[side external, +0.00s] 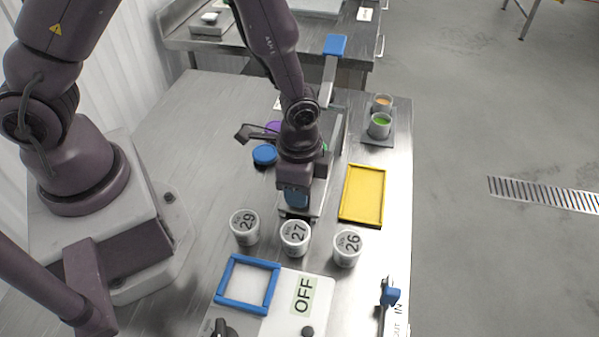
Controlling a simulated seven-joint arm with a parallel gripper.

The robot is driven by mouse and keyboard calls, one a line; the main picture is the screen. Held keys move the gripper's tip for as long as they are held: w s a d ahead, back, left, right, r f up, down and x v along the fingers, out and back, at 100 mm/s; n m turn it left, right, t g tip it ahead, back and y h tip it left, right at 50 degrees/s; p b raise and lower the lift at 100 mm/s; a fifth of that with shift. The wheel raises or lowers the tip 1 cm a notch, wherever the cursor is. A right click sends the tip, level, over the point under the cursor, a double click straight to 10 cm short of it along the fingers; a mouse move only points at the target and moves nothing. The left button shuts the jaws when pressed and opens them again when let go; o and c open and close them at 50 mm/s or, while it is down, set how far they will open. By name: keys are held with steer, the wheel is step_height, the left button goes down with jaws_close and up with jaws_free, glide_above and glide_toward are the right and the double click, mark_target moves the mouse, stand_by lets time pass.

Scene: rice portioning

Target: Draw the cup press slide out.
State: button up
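A metal press-like body (334,140) stands mid-table, partly hidden behind my arm. A lever with a blue grip (335,45) rises at its far end. My gripper (296,208) points down at its near end, just behind the cup marked 27. A blue part (297,196) shows at the fingers; I cannot tell whether it is a slide handle or part of the gripper. The fingertips are too small and covered to tell open from shut. Another blue handle (390,296) sits by an OUT/IN label at the lower right; I cannot tell which mechanism it belongs to.
White lidded cups marked 29 (244,228), 27 (295,238) and 26 (347,248) stand close in front of my gripper. A yellow tray (345,216) lies right. Two filled cups stand at the back right. A scale-like box marked OFF (285,318) is at the front.

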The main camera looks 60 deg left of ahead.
step_height(320, 180, up, 13)
stand_by(0.4)
steer(key=shift+f, duration=0.1)
steer(key=s+a+r+n+t, duration=0.2)
steer(key=s+a+r+n, duration=0.2)
steer(key=r, duration=0.4)
steer(key=s+a+r+n+t, duration=0.3)
steer(key=s+a+r+n, duration=0.2)
steer(key=r, duration=0.3)
steer(key=shift+s+a+r+t, duration=0.25)
steer(key=shift+s+a+t, duration=0.05)
steer(key=shift+s+a, duration=0.4)
stand_by(0.7)
